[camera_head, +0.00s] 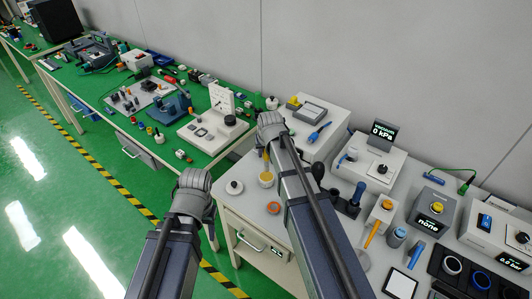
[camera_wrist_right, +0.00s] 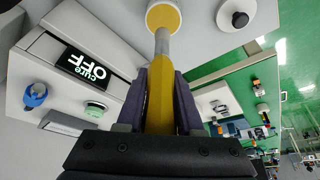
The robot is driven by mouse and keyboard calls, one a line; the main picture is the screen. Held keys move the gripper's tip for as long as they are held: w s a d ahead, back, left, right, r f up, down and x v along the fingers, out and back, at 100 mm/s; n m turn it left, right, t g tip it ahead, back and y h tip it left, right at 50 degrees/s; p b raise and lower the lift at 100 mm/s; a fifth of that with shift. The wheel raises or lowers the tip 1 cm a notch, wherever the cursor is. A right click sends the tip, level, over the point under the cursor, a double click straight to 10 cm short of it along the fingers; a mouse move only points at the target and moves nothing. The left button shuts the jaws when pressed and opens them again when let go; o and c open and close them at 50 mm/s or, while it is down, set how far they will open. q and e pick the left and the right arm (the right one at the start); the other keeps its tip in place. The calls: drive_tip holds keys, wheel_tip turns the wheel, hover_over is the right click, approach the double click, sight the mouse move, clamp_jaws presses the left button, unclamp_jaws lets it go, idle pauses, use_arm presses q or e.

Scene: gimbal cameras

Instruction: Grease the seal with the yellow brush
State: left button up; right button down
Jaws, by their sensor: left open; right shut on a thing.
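My right gripper (camera_wrist_right: 160,95) is shut on the yellow brush (camera_wrist_right: 160,100). The brush's grey shaft points at a round pot with a yellow top (camera_wrist_right: 164,17), and its tip overlaps the pot. I cannot tell whether it touches. My left gripper (camera_head: 195,182) is open and empty near the bench's left edge.
A white disc with a black knob (camera_head: 234,187) stands left of the pot. The box reading "cure OFF" (camera_wrist_right: 85,65) is beside it in the wrist view. A vacuum unit (camera_head: 368,160) and an orange-handled tool (camera_head: 374,234) stand to the right.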

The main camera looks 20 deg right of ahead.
drive_tip(key=shift+r+p, duration=1.4)
drive_tip(key=shift+r, duration=0.3)
drive_tip(key=shift+f, duration=0.1)
